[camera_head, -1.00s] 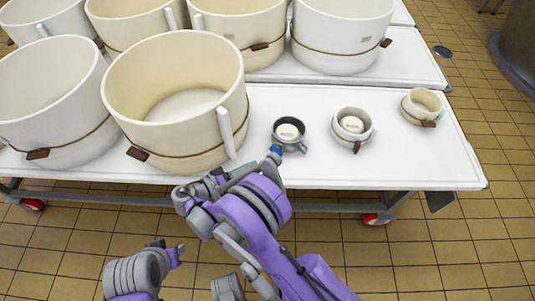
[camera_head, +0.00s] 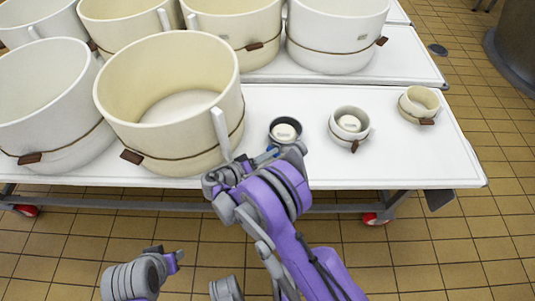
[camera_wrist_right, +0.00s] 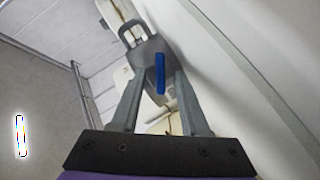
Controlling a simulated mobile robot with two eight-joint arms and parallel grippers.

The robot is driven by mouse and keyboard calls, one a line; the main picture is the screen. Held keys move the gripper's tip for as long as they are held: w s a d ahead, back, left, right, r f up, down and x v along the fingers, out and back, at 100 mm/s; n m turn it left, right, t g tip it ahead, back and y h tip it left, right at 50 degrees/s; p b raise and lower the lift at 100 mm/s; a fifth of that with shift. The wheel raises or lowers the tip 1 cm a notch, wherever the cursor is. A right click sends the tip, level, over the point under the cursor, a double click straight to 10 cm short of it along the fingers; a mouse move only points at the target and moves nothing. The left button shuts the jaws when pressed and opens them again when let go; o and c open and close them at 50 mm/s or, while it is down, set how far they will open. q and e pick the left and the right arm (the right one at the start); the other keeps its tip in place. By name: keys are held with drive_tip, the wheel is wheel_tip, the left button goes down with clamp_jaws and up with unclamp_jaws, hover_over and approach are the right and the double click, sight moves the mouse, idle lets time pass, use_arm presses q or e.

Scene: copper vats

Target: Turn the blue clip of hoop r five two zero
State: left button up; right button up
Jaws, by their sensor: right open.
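A small dark grey round hoop (camera_head: 285,130) with a white block inside stands near the front edge of the white table, in the head view. Its blue clip (camera_head: 271,149) shows at its front, partly covered by my right arm. In the right wrist view the blue clip (camera_wrist_right: 160,73) is upright between the spread fingers of my right gripper (camera_wrist_right: 160,82), which is open. I cannot tell whether the fingers touch it. Part of a grey body with a loop handle (camera_wrist_right: 129,34) shows behind it. My left gripper (camera_head: 172,258) is low at the left, its jaws unclear.
Large cream vats (camera_head: 175,105) with brown clips stand left of the hoop. A small cream pot (camera_head: 339,119) and a smaller one (camera_head: 409,94) stand to its right. The table's right front (camera_head: 430,160) is clear.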

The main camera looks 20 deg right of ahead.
clamp_jaws()
idle(0.4)
drive_tip(key=shift+s+d+r+m+y+p, duration=0.15)
drive_tip(key=shift+m+y+p, duration=0.3)
drive_tip(key=shift+m, duration=0.65)
drive_tip(key=shift+r+m+t+y, duration=0.1)
drive_tip(key=shift+m+t+y, duration=0.5)
drive_tip(key=shift+m, duration=0.4)
drive_tip(key=shift+s+d+m+t+y, duration=0.1)
drive_tip(key=shift+m+t+y, duration=0.35)
drive_tip(key=shift+m, duration=0.4)
drive_tip(key=shift+s+d+m+t+y, duration=0.1)
drive_tip(key=shift+m+t+y, duration=0.15)
drive_tip(key=shift+m+y, duration=0.45)
drive_tip(key=shift+m, duration=0.25)
unclamp_jaws()
